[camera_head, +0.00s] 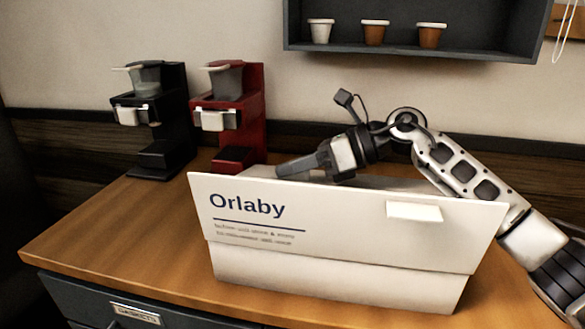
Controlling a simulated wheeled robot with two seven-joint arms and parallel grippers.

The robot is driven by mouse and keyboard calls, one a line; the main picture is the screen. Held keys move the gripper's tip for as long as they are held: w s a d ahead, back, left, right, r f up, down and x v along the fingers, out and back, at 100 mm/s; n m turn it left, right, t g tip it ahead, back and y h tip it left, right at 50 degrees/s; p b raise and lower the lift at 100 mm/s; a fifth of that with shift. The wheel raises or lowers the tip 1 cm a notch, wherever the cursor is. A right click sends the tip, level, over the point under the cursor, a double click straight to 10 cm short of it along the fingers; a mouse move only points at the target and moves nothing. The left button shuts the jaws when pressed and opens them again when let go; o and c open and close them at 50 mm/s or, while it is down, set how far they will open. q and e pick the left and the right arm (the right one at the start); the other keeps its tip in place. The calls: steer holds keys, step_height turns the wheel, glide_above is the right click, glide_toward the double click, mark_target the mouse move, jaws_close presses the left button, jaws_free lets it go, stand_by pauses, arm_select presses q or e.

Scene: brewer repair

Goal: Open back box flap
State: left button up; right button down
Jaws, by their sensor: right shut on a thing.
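The white box (340,282) marked "Orlaby" stands on the wooden counter. Its front flap (345,232) hangs folded down over the front, with a small pale tab near its right end. My right arm comes in from the right and reaches over the top of the box. My right gripper (292,168) points left at the box's back top edge, its fingers closed on what seems to be the back flap (258,171). Most of the back flap and the box's inside are hidden behind the front panel and the gripper. My left gripper is out of view.
A black brewer (172,120) and a red brewer (250,110) stand on the counter behind and left of the box. A dark wall shelf (460,50) holds several small cups. The counter (130,225) is clear left of the box, above a labelled drawer (135,314).

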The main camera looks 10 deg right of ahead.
steer(key=shift+w+d+r+m+g+y+p, duration=0.1)
steer(key=shift+w+r+m+g+y+p, duration=0.15)
steer(key=shift+w+r+m+p, duration=0.3)
steer(key=shift+w+d+r+m+g+y+p, duration=0.1)
steer(key=shift+w+r+m+g+y+p, duration=0.1)
steer(key=shift+r+m+g+p, duration=0.3)
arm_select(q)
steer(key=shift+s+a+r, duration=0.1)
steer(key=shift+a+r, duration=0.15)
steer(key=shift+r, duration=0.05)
arm_select(e)
steer(key=shift+w+d+r+m, duration=0.1)
steer(key=shift+w+r+m, duration=0.15)
steer(key=shift+w+r, duration=0.1)
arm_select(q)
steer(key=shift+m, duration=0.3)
